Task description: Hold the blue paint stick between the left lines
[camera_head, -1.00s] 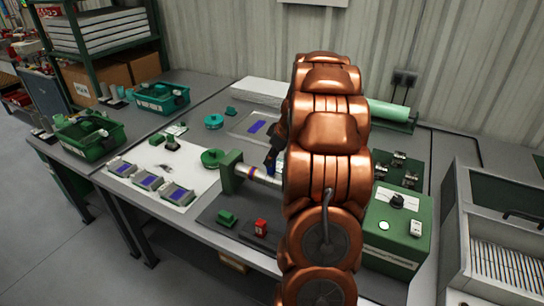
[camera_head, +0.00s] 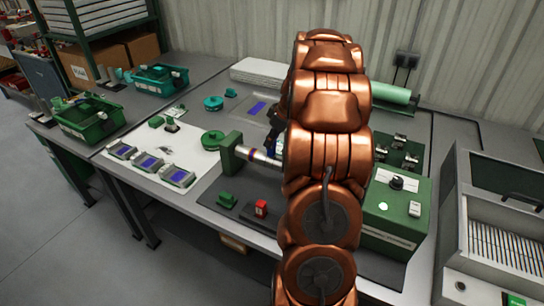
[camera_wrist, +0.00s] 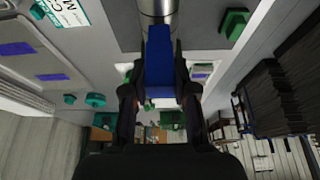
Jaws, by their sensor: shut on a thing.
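My gripper (camera_wrist: 164,68) is shut on the blue paint stick (camera_wrist: 162,62), which shows as a flat blue bar between the dark fingers in the wrist view. The far end of the stick lies against or just in front of the silver shaft (camera_wrist: 156,8); I cannot tell whether they touch. In the head view the shaft (camera_head: 264,158) sticks out of a green block (camera_head: 231,152) and carries a purple band near the block. My gripper (camera_head: 275,140) is above the shaft there, partly hidden by my arm. The left lines cannot be made out.
A green control box (camera_head: 395,212) stands right of my arm. A red block (camera_head: 261,208) and a green block (camera_head: 227,200) lie in front of the shaft. A green disc (camera_head: 212,140) and several grey holders lie left. Green bins (camera_head: 90,120) stand farther left.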

